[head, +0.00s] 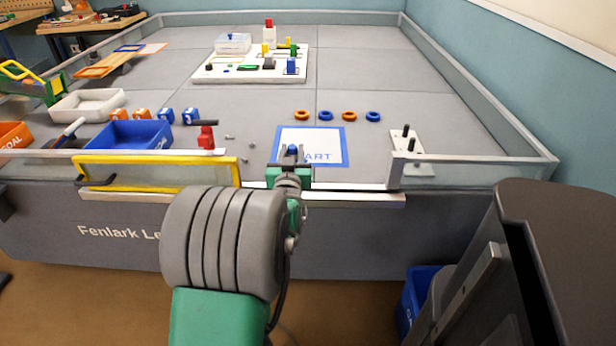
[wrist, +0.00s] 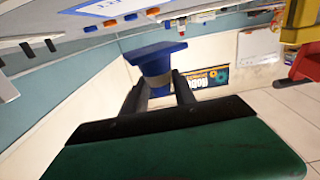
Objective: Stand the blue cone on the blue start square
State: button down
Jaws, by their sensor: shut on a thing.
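The blue cone (wrist: 155,58) is between the two fingers of my gripper (wrist: 158,92) in the wrist view. Its wide blue base is at the top of that picture, and a pale band shows below it. My gripper (head: 291,160) is shut on the cone. In the head view only a small blue part of the cone (head: 292,149) shows beyond the fingers. It overlaps the near part of the blue-bordered start square (head: 335,138), which lies flat on the table. The square's edge also shows at the top of the wrist view (wrist: 103,6). Cone-to-table clearance is unclear.
Orange and blue rings (head: 348,116) lie in a row behind the square. A pegged plate (head: 405,140) is to its right. A blue tray (head: 130,135) and a red piece (head: 206,136) are to its left. A yellow-framed panel (head: 155,172) stands at the near edge.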

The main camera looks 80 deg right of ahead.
aim_at(306, 161)
jog(key=s+d+f, duration=0.1)
jog(key=s+d+f+b, duration=0.1)
jog(key=f, duration=0.1)
jog(key=s+d+f+b, duration=0.1)
jog(key=f, duration=0.1)
jog(key=shift+d+f, duration=0.15)
jog(key=shift+d, duration=0.1)
jog(key=shift+s+d+f+b, duration=0.15)
jog(key=shift+f+b, duration=0.25)
jog(key=shift+f, duration=0.6)
jog(key=shift+s+d+f+b, duration=0.15)
jog(key=shift+f+b, duration=0.25)
jog(key=shift+f, duration=0.55)
jog(key=shift+w, duration=0.1)
jog(key=shift+f, duration=0.15)
jog(key=c, duration=1)
grip_release()
